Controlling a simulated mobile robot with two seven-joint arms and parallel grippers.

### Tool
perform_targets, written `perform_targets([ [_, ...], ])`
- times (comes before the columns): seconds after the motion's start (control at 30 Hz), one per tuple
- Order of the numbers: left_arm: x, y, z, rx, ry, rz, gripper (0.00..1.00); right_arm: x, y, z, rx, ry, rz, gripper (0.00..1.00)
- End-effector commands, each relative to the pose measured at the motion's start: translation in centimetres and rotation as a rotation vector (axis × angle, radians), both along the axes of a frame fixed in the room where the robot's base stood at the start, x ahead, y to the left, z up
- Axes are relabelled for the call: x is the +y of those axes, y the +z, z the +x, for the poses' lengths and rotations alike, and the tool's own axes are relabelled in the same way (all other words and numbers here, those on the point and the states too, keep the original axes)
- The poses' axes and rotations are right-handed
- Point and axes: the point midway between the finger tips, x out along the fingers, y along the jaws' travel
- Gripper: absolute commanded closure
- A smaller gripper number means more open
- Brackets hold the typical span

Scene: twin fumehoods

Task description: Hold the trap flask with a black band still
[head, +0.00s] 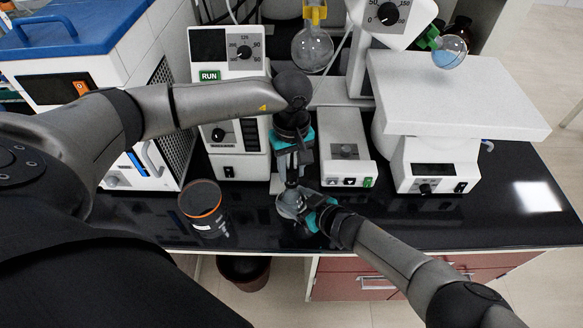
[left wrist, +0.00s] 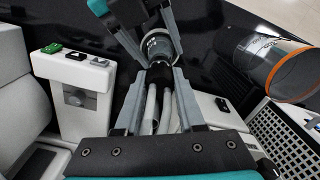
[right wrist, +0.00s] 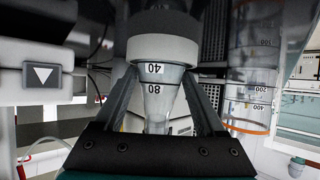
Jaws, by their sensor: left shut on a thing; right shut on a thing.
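The trap flask (head: 288,205) is a small clear glass vessel over the bench's front part, with a dark part at its top. Its glass shows in the left wrist view (left wrist: 158,46) and, with graduation marks, in the right wrist view (right wrist: 158,88). My left gripper (head: 291,168) comes from above and is shut at its dark upper part; the left wrist view shows this between the fingers (left wrist: 158,72). My right gripper (head: 308,211) comes from the front right and is shut on its glass body. The fingers hide parts of the flask, and I cannot tell whether its base touches the bench.
An orange-banded beaker (head: 203,207) stands to the left on the black bench (head: 420,225). A hotplate-like device (head: 345,150) and a rotary evaporator base (head: 436,165) stand behind and right. A white pump unit (head: 232,140) stands behind left. The bench's front right is clear.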

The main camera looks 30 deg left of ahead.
Motion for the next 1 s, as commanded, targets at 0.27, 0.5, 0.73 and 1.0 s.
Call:
perform_targets([
  [0.27, 0.0, 0.5, 0.0, -0.001, 0.001, -0.001, 1.00, 0.0, 0.0, 0.0, 0.000, 0.001, 0.000, 0.59],
  [0.5, 0.0, 1.4, 0.1, -0.002, 0.000, -0.001, 1.00, 0.0, 0.0, 0.0, 0.000, 0.001, 0.000, 0.59],
  [0.73, 0.0, 2.1, 0.0, -0.001, 0.001, 0.001, 1.00, 0.0, 0.0, 0.0, 0.000, 0.001, 0.000, 0.59],
  [1.0, 0.0, 3.1, 0.0, -0.001, 0.000, -0.001, 1.00, 0.0, 0.0, 0.0, 0.000, 0.001, 0.000, 0.59],
])
